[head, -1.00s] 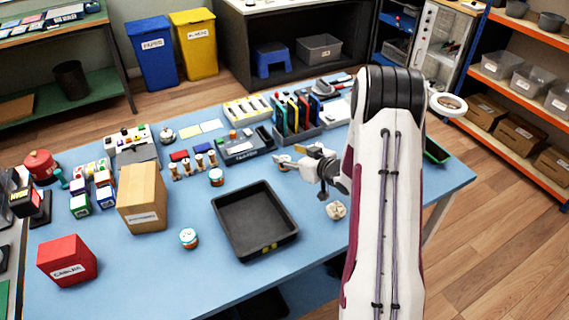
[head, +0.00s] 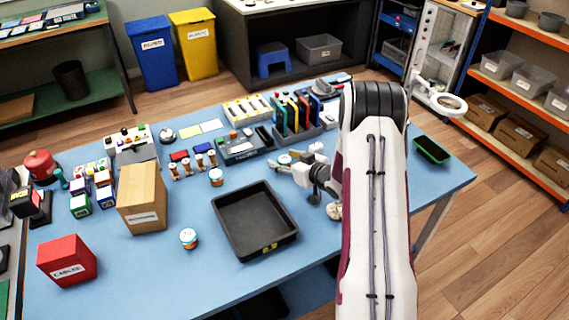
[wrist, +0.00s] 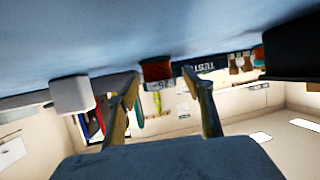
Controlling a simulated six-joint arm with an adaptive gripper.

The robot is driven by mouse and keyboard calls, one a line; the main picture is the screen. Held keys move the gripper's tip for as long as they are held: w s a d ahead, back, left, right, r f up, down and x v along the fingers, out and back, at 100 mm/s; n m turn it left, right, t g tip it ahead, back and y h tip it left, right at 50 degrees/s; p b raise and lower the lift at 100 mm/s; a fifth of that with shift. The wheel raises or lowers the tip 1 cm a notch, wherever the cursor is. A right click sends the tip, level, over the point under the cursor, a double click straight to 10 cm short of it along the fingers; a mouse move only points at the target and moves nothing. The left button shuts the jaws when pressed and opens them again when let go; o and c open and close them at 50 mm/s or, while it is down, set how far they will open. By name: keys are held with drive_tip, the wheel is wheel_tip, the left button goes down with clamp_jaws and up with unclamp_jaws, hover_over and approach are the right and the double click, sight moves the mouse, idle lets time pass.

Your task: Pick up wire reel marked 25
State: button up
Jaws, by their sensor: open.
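A similar small round thing (head: 284,159) shows at my gripper's fingers, partly covered. No number is readable on any of them, so I cannot tell which is 25. My gripper (head: 290,168) is low over the table, right of the tester box. In the wrist view my gripper (wrist: 160,78) is open, with a brown-orange thing (wrist: 157,70) seen between its fingertips, apparently untouched.
The black tray (head: 218,212) lies in front of my gripper. The tester box (head: 243,148) and a rack of coloured slabs (head: 292,115) stand behind it. A cardboard box (head: 141,197) and red box (head: 67,260) are at left. The table's right end is mostly clear.

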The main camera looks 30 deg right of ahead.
sight(285, 159)
drive_tip(key=c, duration=1.1)
drive_tip(key=shift+r, duration=0.15)
drive_tip(key=shift+c, duration=0.2)
drive_tip(key=shift+r, duration=4.9)
